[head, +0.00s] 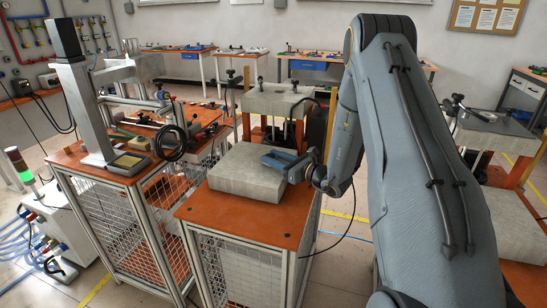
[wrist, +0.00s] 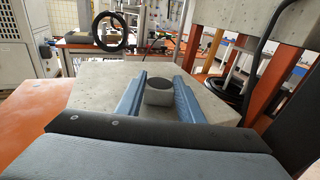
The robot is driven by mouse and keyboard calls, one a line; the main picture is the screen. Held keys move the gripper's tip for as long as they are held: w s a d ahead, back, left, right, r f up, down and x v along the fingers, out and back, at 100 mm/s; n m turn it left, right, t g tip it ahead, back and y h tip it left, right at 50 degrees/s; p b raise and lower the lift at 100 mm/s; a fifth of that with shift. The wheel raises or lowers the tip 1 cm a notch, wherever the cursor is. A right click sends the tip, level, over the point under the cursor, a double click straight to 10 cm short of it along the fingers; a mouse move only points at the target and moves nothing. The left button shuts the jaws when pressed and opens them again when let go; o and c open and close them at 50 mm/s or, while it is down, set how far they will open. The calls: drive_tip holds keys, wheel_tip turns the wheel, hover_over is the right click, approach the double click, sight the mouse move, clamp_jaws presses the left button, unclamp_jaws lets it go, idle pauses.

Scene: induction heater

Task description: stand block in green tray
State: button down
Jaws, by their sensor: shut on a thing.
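My gripper (head: 276,157) is low over the top of a pale stone slab, with its blue fingers pointing left in the head view. In the wrist view the fingers (wrist: 160,78) are closed on a small grey round block (wrist: 158,96) with a dark flat top. The block looks upright between them; whether it touches the slab beneath I cannot tell. In the head view the block is not clearly visible. I cannot make out a green tray for certain; a small greenish item (head: 139,143) lies on the left bench.
The pale slab (head: 243,180) rests on an orange-topped caged table (head: 240,216). Behind it stands a press with a pale block (head: 278,99) and orange posts, close at the right in the wrist view. The left bench carries a tall grey column (head: 82,110) and a coiled black cable (head: 170,143).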

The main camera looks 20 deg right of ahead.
drive_tip(key=shift+f, duration=0.1)
drive_tip(key=c, duration=1.2)
unclamp_jaws()
